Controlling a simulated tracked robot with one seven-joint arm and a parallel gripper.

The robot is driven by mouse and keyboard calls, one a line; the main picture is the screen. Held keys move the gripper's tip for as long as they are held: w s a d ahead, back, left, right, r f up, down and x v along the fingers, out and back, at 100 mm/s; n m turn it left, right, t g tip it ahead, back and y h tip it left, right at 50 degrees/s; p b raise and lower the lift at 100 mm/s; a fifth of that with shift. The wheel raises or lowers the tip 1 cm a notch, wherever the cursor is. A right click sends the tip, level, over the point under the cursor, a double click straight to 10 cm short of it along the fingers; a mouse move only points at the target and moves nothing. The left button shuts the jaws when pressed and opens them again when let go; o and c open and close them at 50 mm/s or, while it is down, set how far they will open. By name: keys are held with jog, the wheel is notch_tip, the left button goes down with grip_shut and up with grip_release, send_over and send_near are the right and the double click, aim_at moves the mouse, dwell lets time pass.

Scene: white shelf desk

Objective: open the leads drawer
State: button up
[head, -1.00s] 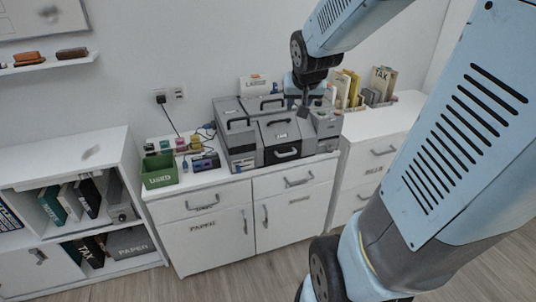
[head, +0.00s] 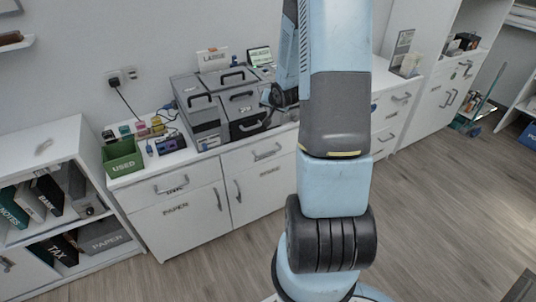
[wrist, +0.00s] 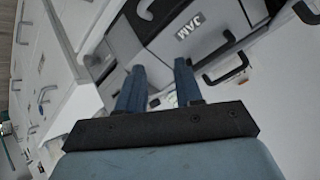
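My gripper (wrist: 159,80) is open, its two dark blue fingers apart with nothing between them in the wrist view. In the head view it is mostly hidden behind my arm, near the right side of the grey drawer units. I cannot read a leads label on any drawer. A left white desk drawer (head: 170,188) and a right white desk drawer (head: 258,154) are shut, each with a grey handle. Grey drawer units (head: 205,117) with black handles stand on the desk top. In the wrist view a grey front marked JAM (wrist: 190,27) lies beyond the fingertips.
A green USED bin (head: 122,158) and small items stand at the desk's left end. A white bookshelf (head: 60,155) is at left. White cabinets (head: 432,85) stand at right. The floor (head: 440,220) is open at front right.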

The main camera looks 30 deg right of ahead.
jog(key=s+d+f+m+t+y, duration=0.1)
jog(key=d+f+m+t+y, duration=0.2)
jog(key=f, duration=1.2)
jog(key=m+t+h, duration=0.2)
jog(key=m+t, duration=0.1)
jog(key=m, duration=0.5)
send_near(268, 153)
jog(key=w, duration=0.3)
jog(key=w+f, duration=0.1)
jog(key=w, duration=0.3)
jog(key=w+f, duration=0.1)
jog(key=w, duration=0.2)
jog(key=shift+w+d+f, duration=0.1)
jog(key=shift+w+d, duration=0.15)
jog(key=shift+c, duration=0.2)
grip_shut()
jog(key=shift+s, duration=0.1)
